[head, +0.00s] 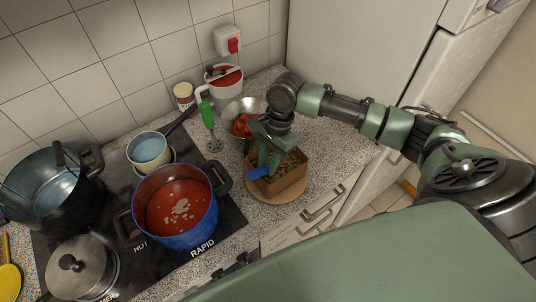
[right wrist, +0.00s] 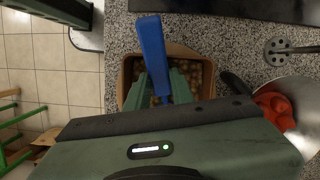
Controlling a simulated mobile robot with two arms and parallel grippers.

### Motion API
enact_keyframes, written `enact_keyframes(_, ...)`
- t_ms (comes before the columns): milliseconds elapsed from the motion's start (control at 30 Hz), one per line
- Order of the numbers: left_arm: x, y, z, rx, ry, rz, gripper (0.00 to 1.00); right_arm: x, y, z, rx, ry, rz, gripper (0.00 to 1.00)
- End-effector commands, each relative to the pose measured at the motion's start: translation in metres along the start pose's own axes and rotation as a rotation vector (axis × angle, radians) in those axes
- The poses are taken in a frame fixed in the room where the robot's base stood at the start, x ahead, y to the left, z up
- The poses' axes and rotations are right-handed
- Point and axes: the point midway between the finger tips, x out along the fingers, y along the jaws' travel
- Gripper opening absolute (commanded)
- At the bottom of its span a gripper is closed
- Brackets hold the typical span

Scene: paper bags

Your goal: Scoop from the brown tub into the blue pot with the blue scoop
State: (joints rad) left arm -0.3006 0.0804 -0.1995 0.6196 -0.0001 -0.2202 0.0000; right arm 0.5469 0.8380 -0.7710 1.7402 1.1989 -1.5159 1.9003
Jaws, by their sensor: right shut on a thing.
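The brown tub (head: 289,189) stands on a round wooden board near the counter's front edge, with small chunky pieces inside. It also shows in the right wrist view (right wrist: 187,50). My right gripper (head: 268,158) points down over the tub and is shut on the blue scoop (head: 258,173). The scoop's blue handle (right wrist: 152,50) sticks out between the fingers past the tub's rim. The scoop's bowl end is hidden by the gripper and tub. The blue pot (head: 182,238) stands on the hob left of the tub, holding red soup with pale pieces. My left gripper is not in view.
A metal bowl with red pieces (head: 241,125) stands just behind the tub. A green-handled utensil (head: 208,116) stands between bowl and hob. A small pan (head: 150,149), a large black pot (head: 48,190) and a lidded pot (head: 82,272) crowd the hob.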

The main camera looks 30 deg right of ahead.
Motion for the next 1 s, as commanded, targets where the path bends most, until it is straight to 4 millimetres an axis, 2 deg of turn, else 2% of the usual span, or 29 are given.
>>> enact_keyframes(533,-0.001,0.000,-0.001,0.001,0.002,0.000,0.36,-0.003,0.000,0.001,-0.001,0.005,-0.001,0.00)
enact_keyframes(1000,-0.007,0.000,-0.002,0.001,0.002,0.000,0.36,-0.033,-0.001,0.015,-0.003,0.073,-0.001,0.00)
